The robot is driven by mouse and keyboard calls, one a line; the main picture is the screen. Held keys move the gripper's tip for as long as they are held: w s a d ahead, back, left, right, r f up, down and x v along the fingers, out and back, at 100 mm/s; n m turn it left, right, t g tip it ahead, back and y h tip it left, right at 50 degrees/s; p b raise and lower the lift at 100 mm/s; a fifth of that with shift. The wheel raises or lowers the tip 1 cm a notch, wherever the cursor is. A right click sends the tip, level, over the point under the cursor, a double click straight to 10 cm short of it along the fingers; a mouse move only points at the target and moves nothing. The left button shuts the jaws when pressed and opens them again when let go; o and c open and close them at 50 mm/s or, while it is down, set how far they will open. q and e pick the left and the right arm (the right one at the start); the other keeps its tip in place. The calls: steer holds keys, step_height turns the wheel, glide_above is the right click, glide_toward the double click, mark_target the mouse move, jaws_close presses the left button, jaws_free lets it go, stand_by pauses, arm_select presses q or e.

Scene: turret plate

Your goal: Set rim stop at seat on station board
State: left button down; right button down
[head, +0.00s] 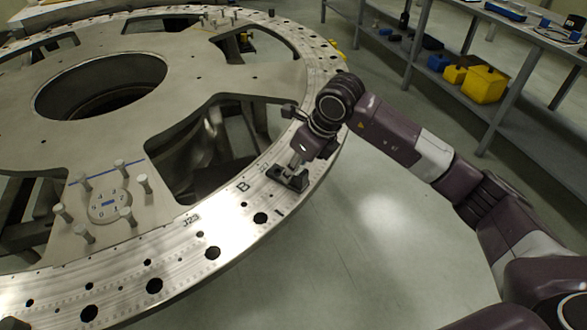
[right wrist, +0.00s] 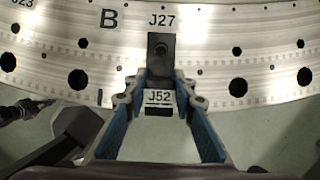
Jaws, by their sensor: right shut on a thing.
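The rim stop (head: 290,179) is a dark block with a small white label reading J52. In the right wrist view the rim stop (right wrist: 161,52) lies over the rim by the J27 mark, its label end between my blue-lined fingers. My right gripper (head: 296,162) is shut on it; the fingers also show in the right wrist view (right wrist: 160,88). I cannot tell whether the stop rests fully on the rim. My left gripper is not in view.
The turret plate's rim (head: 185,250) has several holes and engraved marks, including B and J23. Several upright posts (head: 142,183) surround the plaque. Large openings cut through the plate. A shelf with yellow bins (head: 482,84) stands at the back right; the floor between is clear.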

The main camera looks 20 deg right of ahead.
stand_by(0.7)
steer(key=c, duration=1.5)
jaws_free()
steer(key=shift+c, duration=0.2)
steer(key=shift+f, duration=0.1)
steer(key=shift+r+p, duration=1.8)
steer(key=shift+r, duration=1.8)
